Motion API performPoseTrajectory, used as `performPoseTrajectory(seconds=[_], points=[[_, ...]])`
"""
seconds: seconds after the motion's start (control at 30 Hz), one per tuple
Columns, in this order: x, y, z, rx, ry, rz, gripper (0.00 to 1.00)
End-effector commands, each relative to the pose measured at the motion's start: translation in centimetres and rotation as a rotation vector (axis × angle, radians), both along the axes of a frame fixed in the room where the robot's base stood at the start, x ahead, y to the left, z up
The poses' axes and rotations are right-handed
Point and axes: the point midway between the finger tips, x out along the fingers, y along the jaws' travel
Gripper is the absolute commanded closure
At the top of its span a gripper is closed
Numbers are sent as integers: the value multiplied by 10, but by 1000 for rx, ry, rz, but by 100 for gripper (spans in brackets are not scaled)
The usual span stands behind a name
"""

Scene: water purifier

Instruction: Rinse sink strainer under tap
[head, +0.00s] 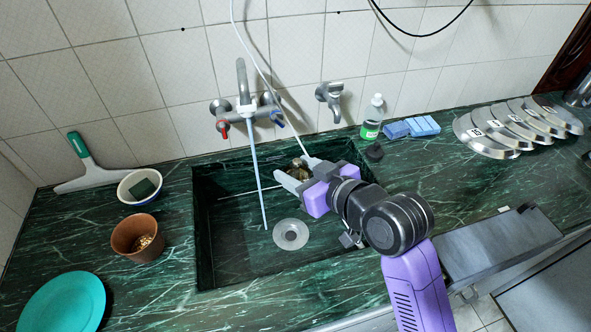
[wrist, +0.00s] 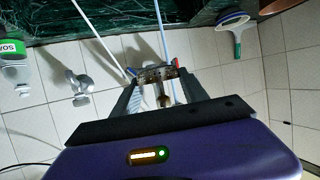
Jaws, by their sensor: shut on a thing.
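My gripper (head: 291,170) reaches into the dark green sink (head: 203,230) from the right. It is shut on a small brownish metallic thing, which looks like the sink strainer (head: 299,168). The strainer also shows between the fingertips in the wrist view (wrist: 157,74), partly hidden by the fingers. The mixer tap (head: 246,106) has a red and a blue handle. A thin pale blue stream of water (head: 257,175) runs from its spout into the sink. In the head view the strainer is to the right of the stream, apart from it. A round drain (head: 291,234) is in the sink floor.
A second wall tap (head: 331,97) is above the sink. A soap bottle (head: 373,117), blue sponges (head: 411,127) and several metal lids (head: 510,127) stand right. A white bowl (head: 127,190), brown pot (head: 136,238), teal plate (head: 62,303) and squeegee (head: 92,172) are left.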

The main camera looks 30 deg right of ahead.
Motion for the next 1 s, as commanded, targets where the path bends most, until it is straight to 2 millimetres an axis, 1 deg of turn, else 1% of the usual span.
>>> performPoseTrajectory(seconds=[0.13,0.27,1.0], points=[[4,2,-1,1,0,9,93],[13,4,-3,0,-1,10,93],[76,16,-20,1,-1,9,93]])
